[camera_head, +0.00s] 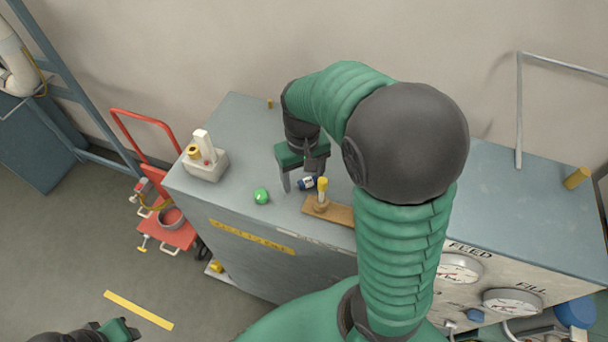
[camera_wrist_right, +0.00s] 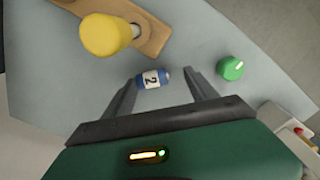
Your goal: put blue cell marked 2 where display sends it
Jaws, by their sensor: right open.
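The blue cell marked 2 (camera_head: 306,183) lies on its side on the grey cabinet top. In the right wrist view the cell (camera_wrist_right: 152,79) shows a white band with a black 2 and sits between the finger ends. My right gripper (camera_head: 303,184) is open just above and around it; I cannot tell whether a finger touches it. In the right wrist view the gripper (camera_wrist_right: 157,88) has a finger on each side of the cell. My left gripper (camera_head: 122,328) shows only partly at the bottom left, apart from everything. I cannot make out a display reading.
A yellow-topped post (camera_head: 322,187) on a wooden strip (camera_head: 335,212) stands close beside the cell. A pale box with a white upright (camera_head: 206,166) stands at the left end. Gauges (camera_head: 458,268) are on the front panel.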

